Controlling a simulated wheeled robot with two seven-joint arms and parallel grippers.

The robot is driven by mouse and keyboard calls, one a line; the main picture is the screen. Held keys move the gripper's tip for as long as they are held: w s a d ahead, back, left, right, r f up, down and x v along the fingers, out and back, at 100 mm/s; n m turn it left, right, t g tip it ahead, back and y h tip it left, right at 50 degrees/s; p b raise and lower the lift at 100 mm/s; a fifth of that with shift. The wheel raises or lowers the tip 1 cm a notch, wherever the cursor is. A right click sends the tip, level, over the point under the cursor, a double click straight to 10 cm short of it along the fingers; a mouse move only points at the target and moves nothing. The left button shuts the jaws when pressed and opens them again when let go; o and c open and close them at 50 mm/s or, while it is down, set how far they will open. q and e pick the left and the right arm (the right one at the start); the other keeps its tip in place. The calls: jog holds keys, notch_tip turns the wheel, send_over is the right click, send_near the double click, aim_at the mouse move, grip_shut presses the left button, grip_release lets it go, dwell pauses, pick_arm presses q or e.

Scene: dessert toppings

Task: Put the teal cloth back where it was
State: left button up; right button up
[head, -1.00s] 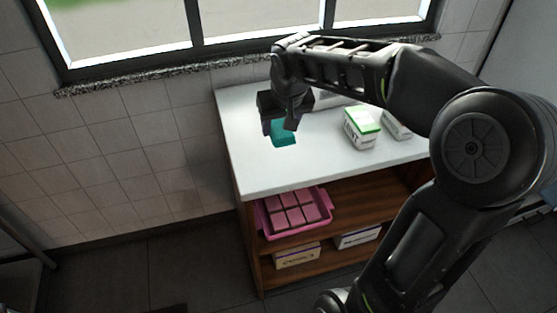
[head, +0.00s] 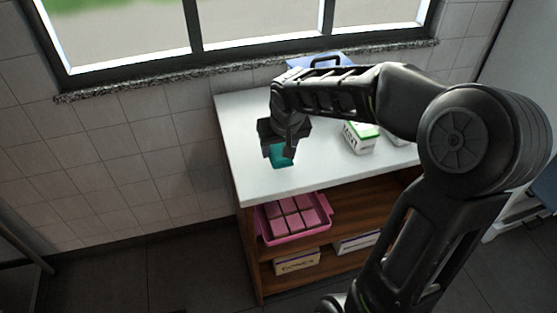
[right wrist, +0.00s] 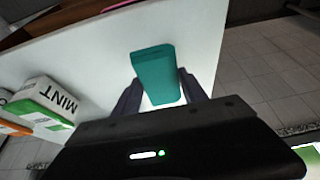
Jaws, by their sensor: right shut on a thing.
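The teal cloth (head: 280,158) is a small folded block. My right gripper (head: 279,150) is shut on it above the white countertop (head: 244,170), left of the middle. In the right wrist view the cloth (right wrist: 156,74) sits between the two dark fingers of my right gripper (right wrist: 158,88). A bright gap shows below the cloth there. I cannot tell whether the cloth touches the counter. My left gripper is not in view.
A green-and-white box (head: 360,138) stands to the right on the counter; in the wrist view a box reads MINT (right wrist: 45,98). A blue thing (head: 318,60) is at the back by the window. A pink tray (head: 268,240) sits on the shelf below. The counter's front left is clear.

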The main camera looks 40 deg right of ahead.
jog(key=shift+f, duration=2.35)
jog(key=shift+f, duration=0.1)
jog(key=shift+f+b, duration=0.15)
jog(key=shift+b, duration=0.2)
jog(key=o, duration=1.3)
jog(key=shift+r, duration=0.25)
jog(key=shift+r+p, duration=0.15)
jog(key=shift+p, duration=0.2)
jog(key=v, duration=1.1)
jog(key=shift+s+a+r, duration=0.1)
jog(key=shift+s+r, duration=0.05)
jog(key=shift+r, duration=0.2)
